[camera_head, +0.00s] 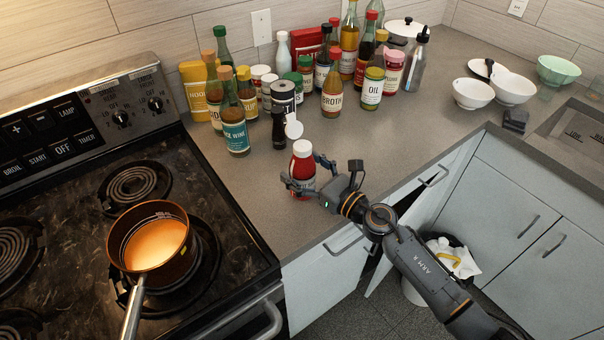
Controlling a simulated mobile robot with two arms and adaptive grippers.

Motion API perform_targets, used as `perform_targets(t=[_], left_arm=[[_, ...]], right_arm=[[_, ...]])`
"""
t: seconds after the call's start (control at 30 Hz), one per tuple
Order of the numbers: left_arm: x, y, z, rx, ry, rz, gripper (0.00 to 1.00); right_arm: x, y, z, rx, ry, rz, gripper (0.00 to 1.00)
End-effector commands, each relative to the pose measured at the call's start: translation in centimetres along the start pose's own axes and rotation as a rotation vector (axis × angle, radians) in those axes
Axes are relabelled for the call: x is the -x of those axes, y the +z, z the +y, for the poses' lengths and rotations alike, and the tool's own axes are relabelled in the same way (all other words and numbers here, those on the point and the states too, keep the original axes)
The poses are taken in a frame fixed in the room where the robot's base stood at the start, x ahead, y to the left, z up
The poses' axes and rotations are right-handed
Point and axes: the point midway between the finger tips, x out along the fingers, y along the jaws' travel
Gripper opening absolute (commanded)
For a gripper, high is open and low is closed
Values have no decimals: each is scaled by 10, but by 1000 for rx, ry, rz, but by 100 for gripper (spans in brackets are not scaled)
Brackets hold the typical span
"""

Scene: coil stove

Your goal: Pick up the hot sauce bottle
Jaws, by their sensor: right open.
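A red bottle with a white cap (302,160), which looks like the hot sauce bottle, stands upright on the counter near its front edge, right of the stove. Its label cannot be read. My right gripper (302,177) is open, with its fingers spread on both sides of the red bottle's middle. Whether the fingers touch the bottle cannot be told. The fingers hide part of the bottle's lower body. My left gripper is not in view.
A dark bottle (279,128) and a dark jar (284,95) stand just behind. Several sauce bottles crowd the back wall. A pan of orange liquid (150,243) sits on the stove at left. White bowls (472,93) stand at right. The counter right of the gripper is clear.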

Motion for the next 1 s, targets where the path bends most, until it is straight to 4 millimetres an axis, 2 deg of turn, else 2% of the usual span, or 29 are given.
perform_targets(t=[0.27,0.67,1.0], left_arm=[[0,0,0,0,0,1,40],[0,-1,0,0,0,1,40],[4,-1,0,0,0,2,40]], right_arm=[[-3,0,0,1,-1,1,81],[-3,0,0,0,-1,1,0],[-3,6,-1,2,-1,-2,0]])
